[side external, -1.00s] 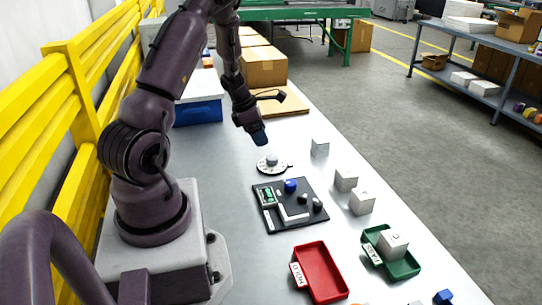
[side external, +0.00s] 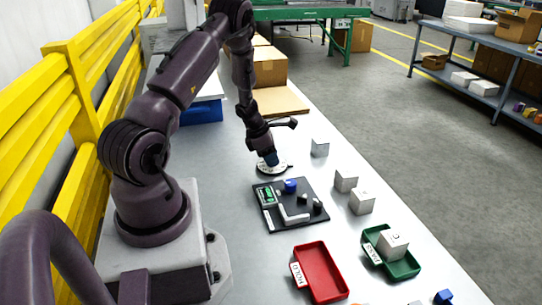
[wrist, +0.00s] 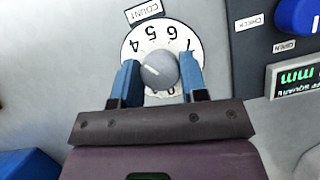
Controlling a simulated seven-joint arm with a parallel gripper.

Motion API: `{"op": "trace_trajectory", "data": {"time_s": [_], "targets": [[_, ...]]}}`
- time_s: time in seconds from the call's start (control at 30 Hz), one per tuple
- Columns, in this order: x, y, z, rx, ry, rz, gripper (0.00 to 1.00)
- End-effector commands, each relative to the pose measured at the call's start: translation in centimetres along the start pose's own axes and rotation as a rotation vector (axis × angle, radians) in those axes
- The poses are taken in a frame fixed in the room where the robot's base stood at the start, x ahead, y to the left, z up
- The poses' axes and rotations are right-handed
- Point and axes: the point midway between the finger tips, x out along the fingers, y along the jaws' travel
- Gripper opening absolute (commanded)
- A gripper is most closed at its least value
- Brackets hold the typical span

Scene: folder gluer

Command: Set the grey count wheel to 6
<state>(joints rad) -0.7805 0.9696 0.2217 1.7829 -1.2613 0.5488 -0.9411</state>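The grey count wheel (wrist: 158,70) is a round knob on a white dial (wrist: 160,32) beside a COUNT label (wrist: 144,12). In the wrist view, 4, 5, 6 and 7 are readable along the dial's upper edge; some lower numbers are hidden by my fingers. A short white mark on the knob slants toward the upper left, left of the 6; the exact number is unclear. My gripper (wrist: 159,73) has one blue finger on each side of the knob, seemingly with narrow gaps. In the side view my gripper (side external: 271,160) is down at the dial (side external: 285,168), covering the knob.
A black panel (side external: 308,213) with a blue knob (wrist: 297,15), a green display (wrist: 298,77) and a pale lever lies close to the dial. Grey-white blocks (side external: 320,148) stand to the right. A red tray (side external: 297,250) and green tray (side external: 404,268) are nearer the camera.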

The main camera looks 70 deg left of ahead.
Motion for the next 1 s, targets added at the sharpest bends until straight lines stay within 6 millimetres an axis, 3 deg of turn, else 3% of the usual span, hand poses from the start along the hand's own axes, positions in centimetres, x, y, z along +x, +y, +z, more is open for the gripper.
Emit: {"op": "trace_trajectory", "data": {"time_s": [0.03,0.07,0.47,1.0], "targets": [[-0.02,0.02,0.0,0.0,0.0,0.001,0.23],[-0.02,0.02,0.0,0.0,0.0,0.001,0.16],[-0.04,0.1,0.01,0.059,0.0,-0.023,0.16],[-0.01,0.28,0.02,0.471,0.001,-0.194,0.16]]}}
